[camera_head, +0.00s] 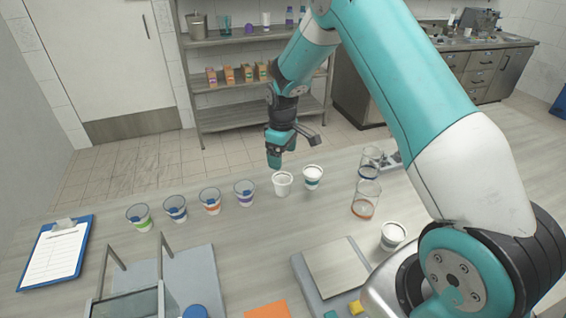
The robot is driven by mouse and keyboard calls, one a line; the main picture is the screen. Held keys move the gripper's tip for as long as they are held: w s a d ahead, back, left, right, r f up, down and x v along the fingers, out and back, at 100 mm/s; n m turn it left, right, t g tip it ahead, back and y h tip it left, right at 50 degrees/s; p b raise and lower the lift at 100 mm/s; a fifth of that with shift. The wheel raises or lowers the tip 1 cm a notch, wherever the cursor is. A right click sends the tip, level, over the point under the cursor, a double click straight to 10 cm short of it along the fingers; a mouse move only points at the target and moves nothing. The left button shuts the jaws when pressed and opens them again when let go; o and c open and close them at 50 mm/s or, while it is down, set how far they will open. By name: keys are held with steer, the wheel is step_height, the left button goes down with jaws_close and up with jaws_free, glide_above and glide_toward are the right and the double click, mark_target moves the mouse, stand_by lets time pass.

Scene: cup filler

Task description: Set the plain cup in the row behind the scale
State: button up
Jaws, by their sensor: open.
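The plain white cup (283,186), with no coloured band that I can see, stands upright on the table at the right end of the row of banded cups. My gripper (275,161) is open and hangs just above and slightly left of this cup's rim. Its fingers are seen small and partly from the side, and I cannot tell whether they touch the cup. The scale (336,268), with a flat pale plate, sits at the front of the table, to the right of and nearer than the row.
Glasses (365,201) and another white cup (393,236) are near my arm.

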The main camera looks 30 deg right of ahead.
steer(key=s+a+r+y, duration=0.1)
steer(key=s+a+r, duration=0.4)
steer(key=a+r, duration=0.15)
steer(key=s+a+r+y, duration=0.1)
steer(key=s+a+r, duration=0.4)
steer(key=r, duration=0.3)
steer(key=s+a+r, duration=0.2)
steer(key=s, duration=0.5)
steer(key=s+a+r+y, duration=0.1)
steer(key=s+a+r, duration=0.2)
steer(key=s, duration=0.5)
steer(key=s+a+r+y, duration=0.1)
steer(key=s+a+r, duration=0.1)
steer(key=s, duration=0.5)
steer(key=shift+s+a+r, duration=0.25)
steer(key=shift+a+r, duration=0.05)
steer(key=shift+r, duration=0.25)
steer(key=shift+f, duration=0.1)
